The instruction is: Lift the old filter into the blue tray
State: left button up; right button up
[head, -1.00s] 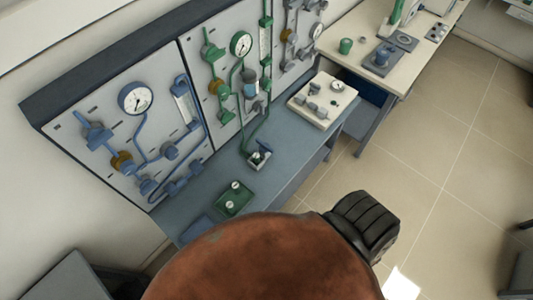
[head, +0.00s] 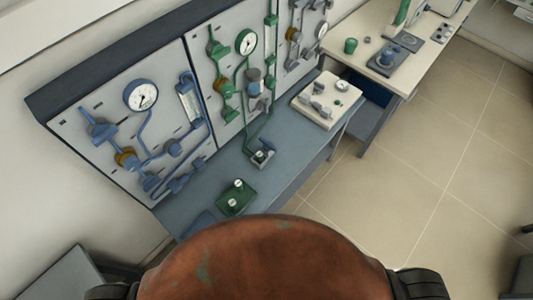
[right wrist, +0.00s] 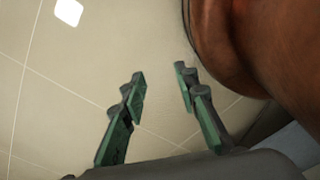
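A flat blue piece (head: 198,224), which looks like the blue tray, lies at the near left end of the bench, partly hidden by my rust-brown body. A green tray (head: 250,206) beside it holds small white-topped parts. A blue-grey cylinder (head: 254,76) sits in the green pipe line on the middle panel; I cannot tell whether it is the old filter. My right gripper (right wrist: 160,75) shows in the right wrist view, its green-padded fingers apart and nothing between them but floor behind. Neither gripper shows in the head view.
Gauge panels (head: 88,161) stand along the back of the blue-grey bench (head: 215,178). A small block with a fitting (head: 263,156) and a white board with fittings (head: 323,118) are on it. A cream table (head: 364,77) stands beyond.

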aim_at(259, 154)
jog(key=u, duration=2.05)
jog(key=k, duration=0.85)
jog(key=z, duration=1)
jog(key=i, duration=0.5)
jog(key=z, duration=0.05)
